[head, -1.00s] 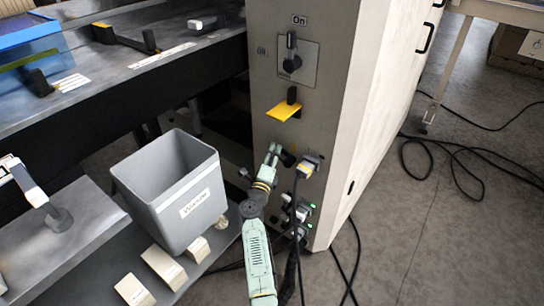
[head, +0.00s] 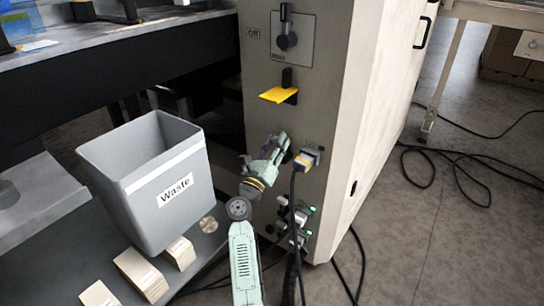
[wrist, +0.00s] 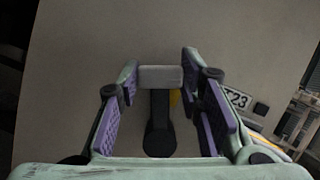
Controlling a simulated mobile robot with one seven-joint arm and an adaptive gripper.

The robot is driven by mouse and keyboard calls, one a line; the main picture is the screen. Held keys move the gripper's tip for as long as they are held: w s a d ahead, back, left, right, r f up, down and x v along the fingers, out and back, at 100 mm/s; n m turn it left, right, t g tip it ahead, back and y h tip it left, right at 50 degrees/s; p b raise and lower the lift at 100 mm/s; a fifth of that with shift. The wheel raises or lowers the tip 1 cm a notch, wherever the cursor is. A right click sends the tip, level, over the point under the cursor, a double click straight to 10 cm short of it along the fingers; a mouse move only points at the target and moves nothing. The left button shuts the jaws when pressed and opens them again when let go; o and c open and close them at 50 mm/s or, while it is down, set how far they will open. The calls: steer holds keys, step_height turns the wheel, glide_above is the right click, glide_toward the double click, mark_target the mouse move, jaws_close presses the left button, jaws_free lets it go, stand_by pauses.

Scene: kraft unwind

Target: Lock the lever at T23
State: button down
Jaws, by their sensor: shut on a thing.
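The lever (wrist: 159,104) shows in the wrist view as a dark stem with a round dark base and a pale grey block-shaped grip. It stands on a grey panel. In the head view my gripper (head: 281,143) is at the cabinet front, left of a plugged-in connector, and hides the lever there.
A connector (head: 308,159) with a cable is close on the right. A grey Waste bin (head: 150,185) stands to the left.

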steer(key=shift+s+d+r+m+g+h+b, duration=0.1)
steer(key=shift+s+d+m+g+h+b, duration=0.15)
steer(key=shift+m+h+b, duration=0.5)
steer(key=shift+s+d+m+g+h+b, duration=0.2)
steer(key=shift+d+m+g+h+b, duration=0.15)
steer(key=shift+m+b, duration=0.85)
steer(key=shift+s+d+r+m+g+h+b, duration=0.15)
steer(key=shift+d+m+h+b, duration=0.35)
steer(key=shift+m, duration=0.75)
steer(key=shift+s+a+f+g, duration=0.1)
steer(key=shift+a+g, duration=0.05)
steer(key=shift+g, duration=0.1)
steer(key=c, duration=1.1)
jaws_free()
step_height(320, 180, up, 10)
steer(key=shift+r, duration=0.1)
